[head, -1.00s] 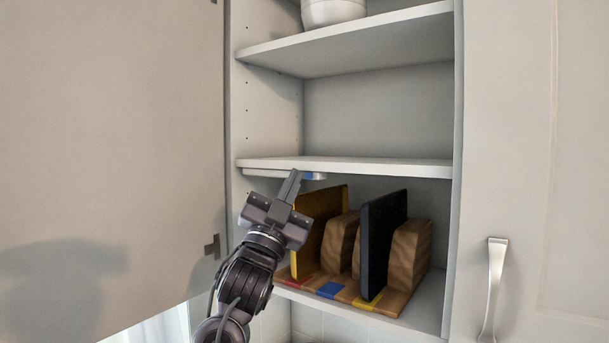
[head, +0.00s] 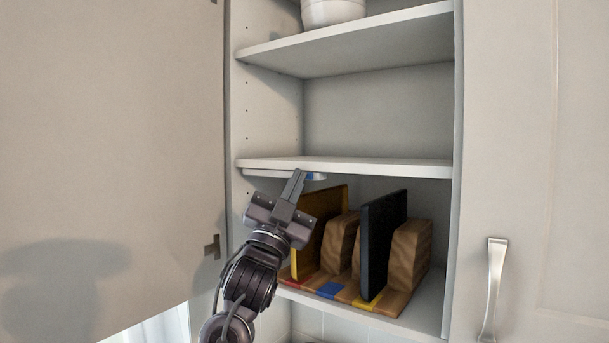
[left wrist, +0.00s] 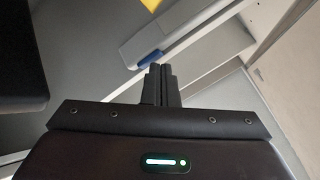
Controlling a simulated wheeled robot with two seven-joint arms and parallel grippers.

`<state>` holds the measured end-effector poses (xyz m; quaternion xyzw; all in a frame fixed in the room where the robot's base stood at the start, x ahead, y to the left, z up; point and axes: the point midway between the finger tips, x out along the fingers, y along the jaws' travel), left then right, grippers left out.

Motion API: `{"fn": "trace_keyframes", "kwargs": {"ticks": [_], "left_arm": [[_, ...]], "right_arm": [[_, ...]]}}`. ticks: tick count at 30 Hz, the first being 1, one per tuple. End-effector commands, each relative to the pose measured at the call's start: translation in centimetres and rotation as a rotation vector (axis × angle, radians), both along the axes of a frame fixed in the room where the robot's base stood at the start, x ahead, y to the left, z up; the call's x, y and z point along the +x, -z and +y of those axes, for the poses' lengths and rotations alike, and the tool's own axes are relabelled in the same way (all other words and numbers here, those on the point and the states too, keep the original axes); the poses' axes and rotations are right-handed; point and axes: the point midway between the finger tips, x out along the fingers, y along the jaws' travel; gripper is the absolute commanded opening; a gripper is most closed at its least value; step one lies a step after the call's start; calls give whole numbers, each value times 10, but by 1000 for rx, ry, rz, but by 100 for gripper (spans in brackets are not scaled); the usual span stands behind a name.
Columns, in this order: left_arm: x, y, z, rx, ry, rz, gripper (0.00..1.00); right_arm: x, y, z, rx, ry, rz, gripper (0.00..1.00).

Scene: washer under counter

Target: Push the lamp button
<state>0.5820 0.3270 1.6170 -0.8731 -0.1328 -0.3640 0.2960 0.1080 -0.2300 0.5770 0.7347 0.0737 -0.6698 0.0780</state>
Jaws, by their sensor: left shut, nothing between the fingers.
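The lamp is a slim white bar (head: 265,173) fixed under the middle shelf, with a blue button (head: 310,176) near its right end. In the left wrist view the lamp (left wrist: 185,38) crosses the upper middle, with the blue button (left wrist: 149,48) on it. My left gripper (head: 299,173) is shut and empty, its fingers pointing up. In the head view its fingertips overlap the lamp just left of the button and partly cover it. In the left wrist view the fingertips (left wrist: 160,68) appear just below the button; I cannot tell whether they touch. My right gripper is not in view.
A wooden rack (head: 410,255) with a yellow board (head: 325,225) and a black board (head: 382,240) stands below the lamp, close right of my gripper. The open cabinet door (head: 110,130) is at left, a closed door (head: 535,150) at right. The middle shelf (head: 370,167) is empty.

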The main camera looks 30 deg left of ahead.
Motion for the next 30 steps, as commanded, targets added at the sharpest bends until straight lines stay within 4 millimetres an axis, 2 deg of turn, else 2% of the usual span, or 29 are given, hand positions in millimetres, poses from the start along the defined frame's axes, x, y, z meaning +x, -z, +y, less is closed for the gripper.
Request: {"fn": "trace_keyframes", "kwargs": {"ticks": [8,30], "left_arm": [[0,0,0,0,0,0,0],[-22,2,2,0,0,0,0]], "right_arm": [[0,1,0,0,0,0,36],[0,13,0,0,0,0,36]]}}
